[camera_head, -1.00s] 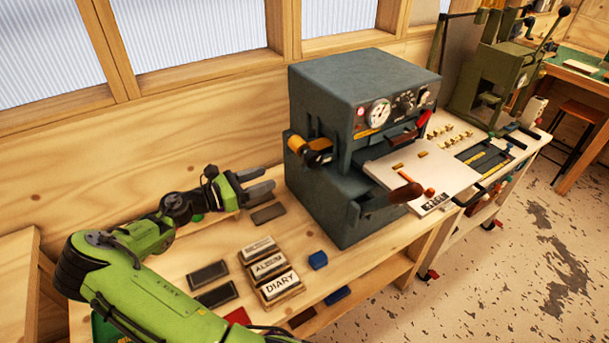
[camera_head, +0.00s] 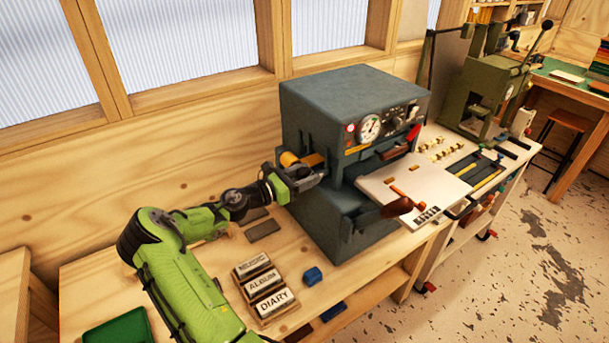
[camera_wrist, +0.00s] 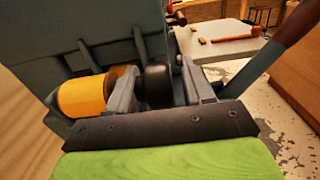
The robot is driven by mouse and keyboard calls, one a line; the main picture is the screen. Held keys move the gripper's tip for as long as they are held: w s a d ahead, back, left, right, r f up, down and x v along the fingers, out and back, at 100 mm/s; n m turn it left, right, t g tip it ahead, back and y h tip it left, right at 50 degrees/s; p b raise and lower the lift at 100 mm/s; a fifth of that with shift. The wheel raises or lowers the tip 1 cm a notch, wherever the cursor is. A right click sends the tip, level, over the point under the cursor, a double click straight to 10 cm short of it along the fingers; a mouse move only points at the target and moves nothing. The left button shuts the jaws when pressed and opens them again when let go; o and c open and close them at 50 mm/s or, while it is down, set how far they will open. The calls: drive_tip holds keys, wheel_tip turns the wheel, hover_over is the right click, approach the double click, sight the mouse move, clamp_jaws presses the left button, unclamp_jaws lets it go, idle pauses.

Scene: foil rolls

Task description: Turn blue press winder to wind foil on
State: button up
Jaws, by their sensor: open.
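The blue-grey press (camera_head: 345,100) stands on the bench against the wall. A gold foil roll (camera_head: 289,160) sits on its left side, and it also shows in the wrist view (camera_wrist: 82,97). A black round winder knob (camera_wrist: 157,85) is beside the roll, at the roll's right in the wrist view. My gripper (camera_head: 316,175) is at the press's left side. In the wrist view my open fingers (camera_wrist: 158,74) stand on either side of the knob. I cannot tell if either finger touches it. In the head view the gripper hides the knob.
The press's white table (camera_head: 400,190) and brown-handled lever (camera_head: 398,207) stick out to the right. Title blocks (camera_head: 263,284), a blue block (camera_head: 312,274) and dark plates (camera_head: 262,229) lie in front. A green press (camera_head: 485,90) stands farther right.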

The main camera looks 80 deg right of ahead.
drive_tip(key=shift+c, duration=0.5)
clamp_jaws()
drive_tip(key=shift+r+p, duration=0.15)
drive_tip(key=shift+p, duration=0.4)
drive_tip(key=y+p, duration=0.1)
drive_tip(key=p, duration=0.1)
drive_tip(key=t+p, duration=0.1)
drive_tip(key=shift+r+y+p, duration=0.3)
drive_tip(key=shift+y+p, duration=0.1)
drive_tip(key=t+y+p, duration=0.1)
drive_tip(key=p, duration=0.3)
drive_tip(key=shift+s+t+y, duration=0.1)
drive_tip(key=shift+t+y, duration=0.3)
drive_tip(key=shift+d+f+t+y+p, duration=0.15)
drive_tip(key=shift+f+t+y+p, duration=0.05)
drive_tip(key=shift+t+y+p, duration=0.75)
drive_tip(key=shift+s+f+t+y, duration=0.1)
drive_tip(key=shift+f+t+y, duration=0.05)
drive_tip(key=shift+t+y, duration=0.9)
drive_tip(key=shift+y, duration=0.3)
